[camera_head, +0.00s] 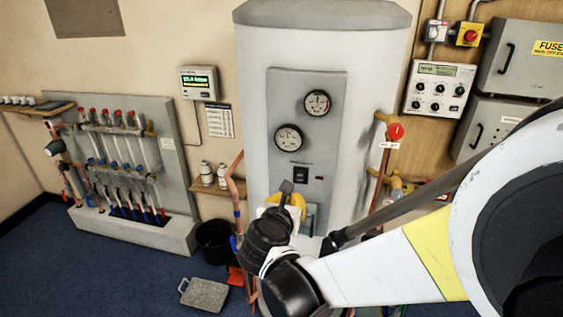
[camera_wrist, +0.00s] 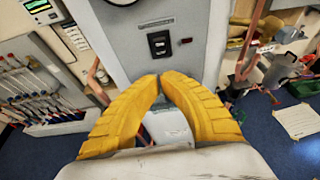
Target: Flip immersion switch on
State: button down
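A small black rocker switch (camera_head: 300,173) sits on the grey panel (camera_head: 335,110) of the large white cylinder, below two round dials. I take it to be the immersion switch. It also shows in the wrist view (camera_wrist: 159,43), with a dark red indicator to its right. Whether it is on or off is too small to tell. My gripper (camera_wrist: 161,76) has yellow fingers whose tips meet just below the switch in that view, with nothing held. In the head view my gripper (camera_head: 295,199) is partly hidden behind my wrist, below the switch; its distance from the panel is unclear.
Copper pipes (camera_head: 238,185) run left of the cylinder, and a pipe with a red-capped valve (camera_head: 396,131) runs right. A shelf (camera_head: 210,188) holds two white bottles. A manifold (camera_head: 120,150) stands at the left, a black bucket (camera_head: 213,243) on the floor. Blue floor is open at lower left.

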aim_at(298, 173)
jog(key=x, duration=0.2)
jog(key=b+x, duration=0.1)
jog(key=x, duration=0.2)
jog(key=r+x, duration=0.1)
jog(key=x, duration=0.2)
jog(key=shift+w+r, duration=0.1)
jog(key=shift+w, duration=0.1)
jog(key=shift+w+d+r+b, duration=0.2)
jog(key=shift+w+b, duration=0.1)
jog(key=shift+w, duration=0.35)
jog(key=shift+r, duration=0.1)
jog(key=shift+w+d+r+g+p, duration=0.15)
jog(key=shift+w+r+g+p, duration=0.35)
jog(key=shift+p, duration=0.7)
jog(key=shift+s+g+y+p, duration=0.1)
jog(key=shift+g+y+p, duration=0.2)
jog(key=shift+g+p, duration=0.25)
jog(key=shift+f, duration=0.25)
jog(key=shift+r+p, duration=0.45)
jog(key=shift+r, duration=0.35)
